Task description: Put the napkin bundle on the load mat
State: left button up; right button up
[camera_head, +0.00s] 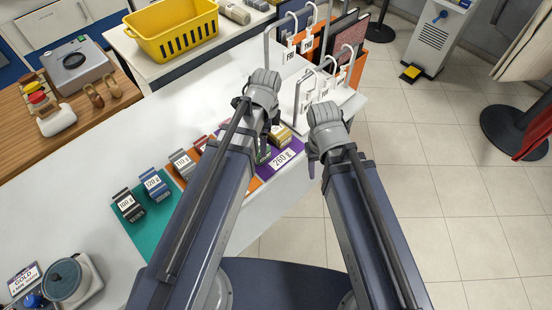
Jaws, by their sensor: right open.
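A row of coloured mats lies on the white counter: a teal mat (150,232) at the left, then brown and orange ones, and a purple mat (290,158) labelled 250 g at the right. Small banded bundles sit on them, including a black one (129,206), a blue one (155,186) and a tan one (281,136). I cannot tell which is the napkin bundle or which mat is the load mat. My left gripper (269,123) is over the right part of the row, its jaws hard to see. My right gripper (313,160) is open, just right of the purple mat.
White hanger racks (318,90) with tags stand behind the grippers. A yellow basket (172,32) is on the back table. A wooden counter (95,118) with a scale is at the upper left. A round device (68,282) is at the lower left. My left arm hides some mats.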

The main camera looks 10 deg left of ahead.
pick_arm(q)
jog(key=s+d+n, duration=0.5)
jog(key=s+n, duration=0.4)
jog(key=n, duration=0.4)
jog(key=shift+d+n+y, duration=0.2)
jog(key=shift+n+y, duration=0.1)
jog(key=shift+y, duration=0.1)
jog(key=shift+a, duration=0.1)
